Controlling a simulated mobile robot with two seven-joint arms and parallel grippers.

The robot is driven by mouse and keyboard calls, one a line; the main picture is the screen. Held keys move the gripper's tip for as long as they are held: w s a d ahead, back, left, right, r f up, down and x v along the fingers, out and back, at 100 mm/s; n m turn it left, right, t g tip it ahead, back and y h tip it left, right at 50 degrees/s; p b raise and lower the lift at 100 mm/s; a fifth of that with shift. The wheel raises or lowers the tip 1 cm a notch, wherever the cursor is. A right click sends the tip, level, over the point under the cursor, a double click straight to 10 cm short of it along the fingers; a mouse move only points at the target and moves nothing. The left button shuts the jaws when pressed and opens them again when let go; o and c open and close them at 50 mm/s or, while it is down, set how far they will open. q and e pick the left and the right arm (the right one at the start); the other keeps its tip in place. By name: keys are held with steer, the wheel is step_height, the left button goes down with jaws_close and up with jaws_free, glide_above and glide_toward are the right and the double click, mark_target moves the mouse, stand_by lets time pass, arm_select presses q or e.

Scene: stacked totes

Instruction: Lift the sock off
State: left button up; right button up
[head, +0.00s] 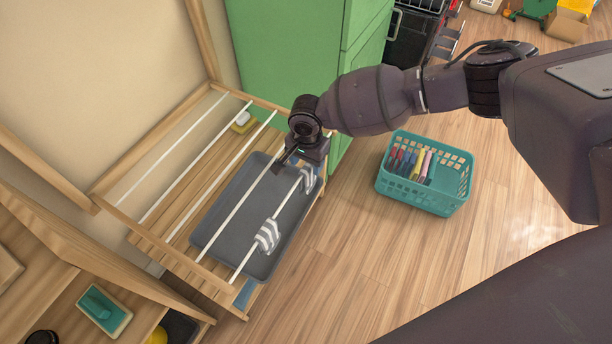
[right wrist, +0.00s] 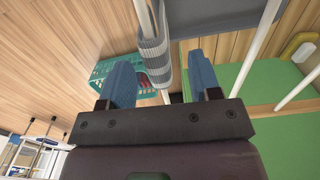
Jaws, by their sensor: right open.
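A grey-and-white striped sock (head: 308,180) hangs over the front white rod of the wooden drying rack (head: 228,297), near its far end. A second striped sock (head: 267,237) hangs over the same rod, nearer its middle. My right gripper (head: 297,166) is over the far end of the rack, close to the first sock and partly covering it. In the right wrist view, the right gripper (right wrist: 162,76) has its two blue fingers apart. A grey striped sock (right wrist: 154,62) on a rod shows beyond and between the fingertips; contact cannot be told. My left gripper is not in view.
A grey tray (head: 232,205) lies under the rods. A yellow-and-white item (head: 243,122) is at the rack's back. A green cabinet (head: 285,50) stands at the far end. A teal basket (head: 450,204) with colourful items stands on the floor right of the rack, with clear floor around it.

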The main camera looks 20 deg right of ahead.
steer(key=f, duration=0.2)
steer(key=f+b, duration=0.1)
steer(key=shift+s+f, duration=0.2)
steer(key=shift+f, duration=0.2)
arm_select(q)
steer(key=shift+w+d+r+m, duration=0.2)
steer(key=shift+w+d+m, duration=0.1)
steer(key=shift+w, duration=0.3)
arm_select(e)
steer(key=shift+w+r, duration=0.1)
steer(key=shift+r, duration=0.05)
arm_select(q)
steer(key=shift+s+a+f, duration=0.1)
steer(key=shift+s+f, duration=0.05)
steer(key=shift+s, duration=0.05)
arm_select(e)
steer(key=c, duration=1)
